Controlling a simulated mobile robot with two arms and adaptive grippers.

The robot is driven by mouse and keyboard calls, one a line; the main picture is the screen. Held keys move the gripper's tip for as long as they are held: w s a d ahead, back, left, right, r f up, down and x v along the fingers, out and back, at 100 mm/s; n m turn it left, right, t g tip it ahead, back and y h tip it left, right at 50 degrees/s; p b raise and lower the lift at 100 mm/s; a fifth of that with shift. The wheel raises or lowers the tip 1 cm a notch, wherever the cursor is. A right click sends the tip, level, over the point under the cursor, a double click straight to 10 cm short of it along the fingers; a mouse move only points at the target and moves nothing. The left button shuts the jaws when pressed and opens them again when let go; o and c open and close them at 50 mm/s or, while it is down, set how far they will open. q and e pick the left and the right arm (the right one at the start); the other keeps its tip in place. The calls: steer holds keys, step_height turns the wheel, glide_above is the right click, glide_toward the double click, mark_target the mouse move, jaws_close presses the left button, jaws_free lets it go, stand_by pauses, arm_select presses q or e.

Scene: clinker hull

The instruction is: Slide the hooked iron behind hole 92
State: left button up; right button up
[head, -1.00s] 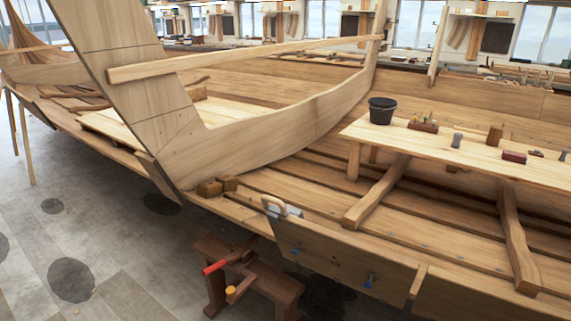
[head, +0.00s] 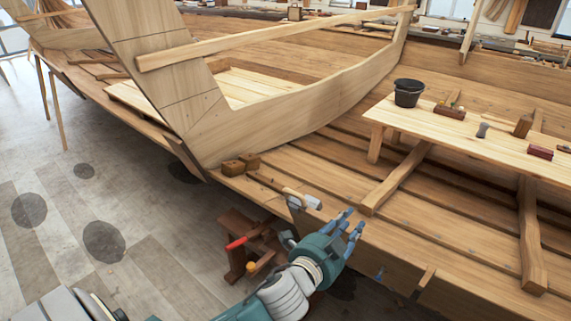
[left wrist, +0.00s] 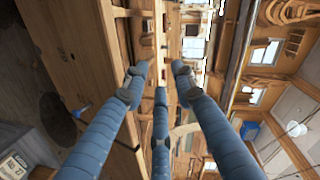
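My left gripper (head: 350,225) reaches in from the bottom of the head view, over the edge of the outer hull plank (head: 395,280). Its blue fingers are spread and empty; they also show spread in the left wrist view (left wrist: 158,78). A grey metal tool (head: 306,202) with a wooden handle lies on the hull edge, left of the fingers. I cannot tell whether it is the hooked iron. A small blue fitting (head: 379,273) sits on the plank's outer face, and a blue one shows in the left wrist view (left wrist: 80,110). Hole 92 cannot be made out. My right gripper is out of view.
A wooden bench (head: 455,132) inside the hull carries a black bucket (head: 407,92) and several small tools. Two wooden blocks (head: 240,165) sit near the upright end piece. A dark red-brown stand (head: 235,245) with a red handle is below the hull edge. The floor at left is open.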

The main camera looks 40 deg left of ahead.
arm_select(q)
steer(key=w+d+r+m+t+h, duration=0.1)
steer(key=d+r+m+t+h, duration=0.2)
steer(key=r, duration=0.4)
steer(key=w+d+r+m+h, duration=0.1)
steer(key=d+r+m+h, duration=0.15)
steer(key=r+m, duration=0.35)
steer(key=s+d+r+m+g+h, duration=0.2)
steer(key=d+r+m+g+h, duration=0.2)
steer(key=d+r+m+h, duration=0.55)
steer(key=m+g+y, duration=1.1)
steer(key=m+y, duration=0.4)
steer(key=m, duration=0.8)
glide_toward(292, 192)
steer(key=b+x, duration=0.3)
steer(key=x, duration=0.5)
steer(key=shift+d+b, duration=0.1)
steer(key=shift+b, duration=0.25)
steer(key=shift+f+b, duration=0.35)
steer(key=shift+f, duration=0.15)
steer(key=shift+w+f, duration=0.3)
steer(key=shift+f, duration=0.15)
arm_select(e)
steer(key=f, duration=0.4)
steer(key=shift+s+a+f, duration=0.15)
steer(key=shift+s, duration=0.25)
